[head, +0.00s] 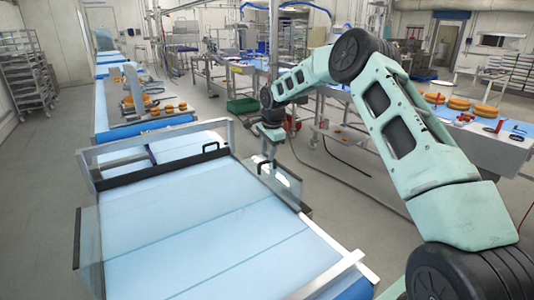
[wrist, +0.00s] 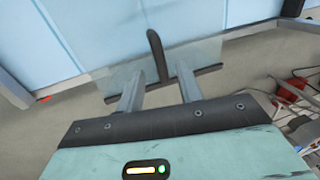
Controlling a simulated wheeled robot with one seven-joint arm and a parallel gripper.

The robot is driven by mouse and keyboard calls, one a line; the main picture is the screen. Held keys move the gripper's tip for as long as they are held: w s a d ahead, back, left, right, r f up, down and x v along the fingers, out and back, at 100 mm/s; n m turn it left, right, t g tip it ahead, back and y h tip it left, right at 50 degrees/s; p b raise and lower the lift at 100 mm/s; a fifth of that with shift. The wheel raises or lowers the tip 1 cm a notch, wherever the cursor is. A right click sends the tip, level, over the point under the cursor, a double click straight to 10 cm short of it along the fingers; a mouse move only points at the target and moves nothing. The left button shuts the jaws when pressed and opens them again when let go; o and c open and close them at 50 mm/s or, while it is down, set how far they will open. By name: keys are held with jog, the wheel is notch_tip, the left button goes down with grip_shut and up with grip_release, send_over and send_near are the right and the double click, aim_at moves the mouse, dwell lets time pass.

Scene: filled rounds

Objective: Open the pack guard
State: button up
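My gripper (head: 270,160) hangs at the right side of a blue-topped conveyor, just above a clear panel (head: 287,181), which I take to be the pack guard. In the wrist view the clear panel (wrist: 110,83) has a dark strip along its near edge and an upright black handle (wrist: 156,52). My two fingers (wrist: 160,78) are spread, one on each side of the handle in the picture. A gap shows between the handle and each finger. I cannot tell how deep the handle sits between them. The panel looks close to the conveyor's side.
The conveyor (head: 190,220) carries a raised metal frame (head: 155,143), a dark crossbar (head: 150,172) and another black handle (head: 210,146). A second clear panel (head: 90,245) stands at its left. Grey floor (head: 345,205) is open to the right, with a dark hose lying on it.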

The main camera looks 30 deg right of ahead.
aim_at(267, 161)
jog(key=shift+w+f+p, duration=0.2)
jog(key=shift+f, duration=0.6)
jog(key=shift+w+f+p, duration=0.15)
jog(key=shift+f, duration=0.65)
